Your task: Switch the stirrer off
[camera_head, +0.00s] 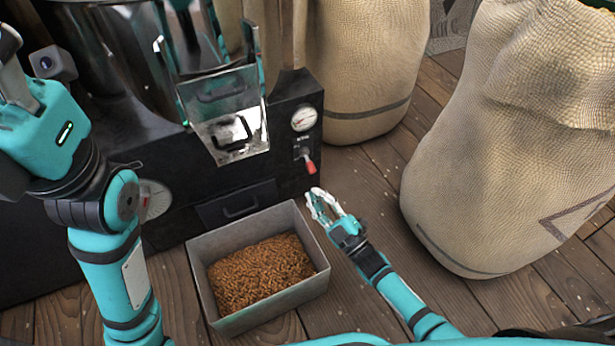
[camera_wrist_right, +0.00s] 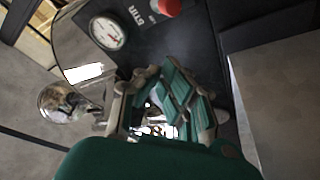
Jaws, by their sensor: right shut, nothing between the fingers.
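The stirrer switch (camera_head: 310,166) has a red tip and sits on the dark front panel of the machine, below a round white gauge. In the right wrist view the red tip (camera_wrist_right: 167,7) shows at the top edge beside the word STIR. In the head view its lever slants down; its setting cannot be read. My right gripper (camera_head: 317,197) is shut and empty, just below and apart from the switch. Its fingers (camera_wrist_right: 165,88) also show in the wrist view. My left arm is raised at the left; its gripper shows only partly at the picture's edge.
A grey metal bin (camera_head: 318,285) of brown beans stands on the wooden floor, left of my right gripper. The gauge (camera_head: 304,118) is above the switch. Large sacks (camera_head: 505,150) stand to the right and behind (camera_head: 365,60).

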